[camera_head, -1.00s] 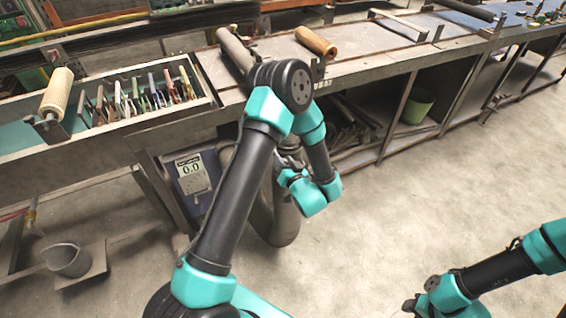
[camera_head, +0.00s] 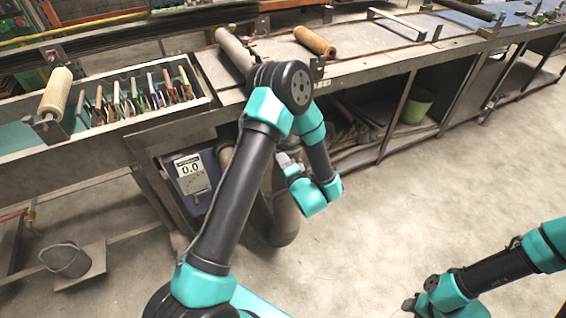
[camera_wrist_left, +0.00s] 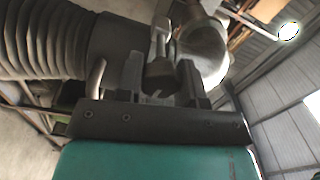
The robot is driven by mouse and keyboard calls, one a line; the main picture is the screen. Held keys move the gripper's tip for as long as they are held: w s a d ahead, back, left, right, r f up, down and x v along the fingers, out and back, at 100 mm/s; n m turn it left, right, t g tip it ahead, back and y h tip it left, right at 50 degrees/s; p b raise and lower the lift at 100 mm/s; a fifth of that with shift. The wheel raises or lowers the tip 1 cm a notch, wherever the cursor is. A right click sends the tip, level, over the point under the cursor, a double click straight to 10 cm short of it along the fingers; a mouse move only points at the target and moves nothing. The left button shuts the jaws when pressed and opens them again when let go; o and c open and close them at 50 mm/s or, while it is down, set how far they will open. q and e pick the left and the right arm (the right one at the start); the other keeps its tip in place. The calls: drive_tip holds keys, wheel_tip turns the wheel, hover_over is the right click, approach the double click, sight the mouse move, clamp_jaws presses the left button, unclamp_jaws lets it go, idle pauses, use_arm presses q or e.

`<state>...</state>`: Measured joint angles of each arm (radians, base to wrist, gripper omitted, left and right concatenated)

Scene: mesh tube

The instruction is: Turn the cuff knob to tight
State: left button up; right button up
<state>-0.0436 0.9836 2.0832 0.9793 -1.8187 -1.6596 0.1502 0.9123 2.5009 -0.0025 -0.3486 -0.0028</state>
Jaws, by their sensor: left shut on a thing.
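My left gripper (camera_head: 284,160) is low in front of the bench, beside a grey upright duct (camera_head: 285,215). In the left wrist view its two dark fingers (camera_wrist_left: 158,80) stand either side of a small grey knob (camera_wrist_left: 158,68), and the gripper is shut on it. A dark cuff (camera_wrist_left: 112,42) and a ribbed hose (camera_wrist_left: 45,38) lie to the left there. The knob is hidden in the head view, and no tight mark can be read. My right gripper (camera_head: 410,304) is at the bottom edge, too small to tell if open or shut.
A meter reading 0.0 (camera_head: 190,170) stands just left of the left arm. The bench (camera_head: 360,65) carries rollers and a tool rack (camera_head: 135,95). The floor between the arms is clear.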

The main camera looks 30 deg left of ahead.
use_arm(q)
drive_tip(key=m, duration=0.4)
drive_tip(key=shift+f+m, duration=0.1)
drive_tip(key=shift+m, duration=0.2)
drive_tip(key=m, duration=0.3)
drive_tip(key=shift+m, duration=0.3)
drive_tip(key=m, duration=0.5)
drive_tip(key=shift+s+f+m, duration=0.15)
drive_tip(key=shift+m, duration=0.95)
drive_tip(key=o, duration=0.9)
drive_tip(key=v, duration=1.7)
drive_tip(key=shift+s+d, duration=0.15)
drive_tip(key=shift+d, duration=0.05)
